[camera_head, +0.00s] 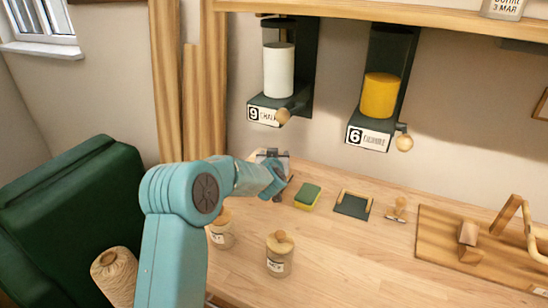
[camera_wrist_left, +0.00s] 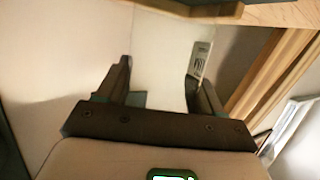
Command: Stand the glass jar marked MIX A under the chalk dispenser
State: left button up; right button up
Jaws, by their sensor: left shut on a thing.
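The chalk dispenser (camera_head: 280,70), marked 9, hangs on the wall with a white fill, a dark frame and a round wooden knob. My left gripper (camera_head: 273,168) is at the back of the table, below this dispenser in the head view. It is shut on a clear glass jar (camera_head: 270,154), which is mostly hidden behind the gripper. In the left wrist view the pale, see-through jar (camera_wrist_left: 160,60) sits between the two fingers, with a label at its side too small to read. I cannot tell whether the jar touches the table. My right gripper is not in view.
An ochre dispenser (camera_head: 380,95) marked 6 hangs to the right. Two lidded jars (camera_head: 279,258) (camera_head: 219,236) stand nearer on the table. A sponge (camera_head: 307,197), a dark pad (camera_head: 352,205), a stamp (camera_head: 397,209) and a wooden board (camera_head: 440,238) lie to the right.

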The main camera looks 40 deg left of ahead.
pick_arm(q)
jog(key=shift+f, duration=0.1)
jog(key=o, duration=1.3)
jog(key=shift+f, duration=0.15)
jog(key=shift+r, duration=0.4)
jog(key=shift+s+d, duration=0.25)
jog(key=shift+s, duration=0.05)
jog(key=b+v, duration=0.1)
jog(key=v, duration=1)
